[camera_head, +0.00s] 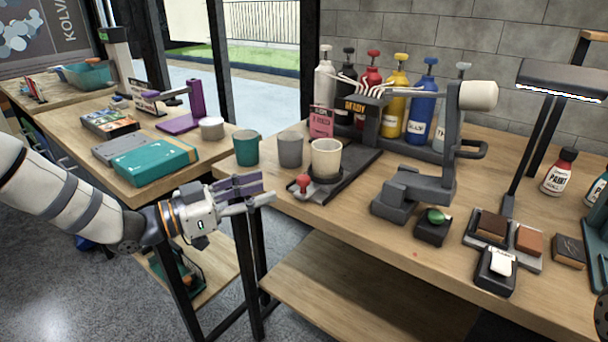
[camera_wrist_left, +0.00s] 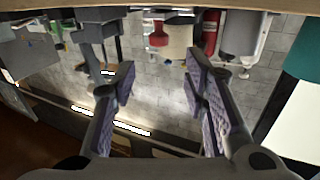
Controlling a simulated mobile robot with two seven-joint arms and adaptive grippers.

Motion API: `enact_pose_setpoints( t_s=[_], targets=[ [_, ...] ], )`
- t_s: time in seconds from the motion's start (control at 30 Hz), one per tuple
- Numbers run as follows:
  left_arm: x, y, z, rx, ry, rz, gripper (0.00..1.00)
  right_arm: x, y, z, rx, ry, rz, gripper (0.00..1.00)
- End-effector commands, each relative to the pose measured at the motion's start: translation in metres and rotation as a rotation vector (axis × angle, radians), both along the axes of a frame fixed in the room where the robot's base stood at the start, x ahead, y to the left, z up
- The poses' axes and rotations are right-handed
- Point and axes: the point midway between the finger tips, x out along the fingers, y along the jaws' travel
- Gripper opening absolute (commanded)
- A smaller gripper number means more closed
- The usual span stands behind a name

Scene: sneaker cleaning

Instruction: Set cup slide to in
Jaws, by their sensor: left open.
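The cup slide (camera_head: 347,172) is a dark flat track on the bench, running from the dispenser toward the front left edge. Its red knob (camera_head: 303,183) stands at the near end. A pale cup (camera_head: 326,160) stands upright on the slide just behind the knob, well out from the dispenser (camera_head: 362,120). My left gripper (camera_head: 268,192) is open and empty, left of the red knob and apart from it. In the left wrist view, which is upside down, the knob (camera_wrist_left: 158,36) shows beyond the gap between the fingers (camera_wrist_left: 160,78).
A teal cup (camera_head: 246,148) and a grey cup (camera_head: 290,150) stand left of the slide. Several pump bottles (camera_head: 396,105) stand behind. A grey stand (camera_head: 415,190) and a green button (camera_head: 435,216) are to the right. The floor in front is clear.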

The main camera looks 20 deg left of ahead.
Motion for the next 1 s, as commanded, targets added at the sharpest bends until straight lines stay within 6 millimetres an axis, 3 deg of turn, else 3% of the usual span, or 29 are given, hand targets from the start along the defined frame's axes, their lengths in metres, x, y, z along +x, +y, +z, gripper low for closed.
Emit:
enact_pose_setpoints(
  t_s=[0.2,0.4,0.77,0.93,1.0],
  targets=[
    [0.041,-0.040,-0.008,0.002,0.011,-0.002,0.41,-0.012,0.000,-0.012,0.000,0.039,0.001,0.00],
    [0.068,-0.063,-0.005,0.003,0.007,0.000,0.41,-0.015,0.000,-0.016,0.000,0.051,0.001,0.00],
    [0.075,-0.069,-0.002,0.001,0.006,0.001,0.41,-0.015,0.000,-0.016,0.000,0.051,0.002,0.00],
    [0.075,-0.069,-0.002,0.001,0.006,0.001,0.02,-0.015,0.000,-0.016,0.000,0.051,0.002,0.00],
    [0.075,-0.069,-0.002,0.000,0.006,0.001,0.00,-0.015,0.000,-0.016,0.001,0.051,0.002,0.00]
  ],
)
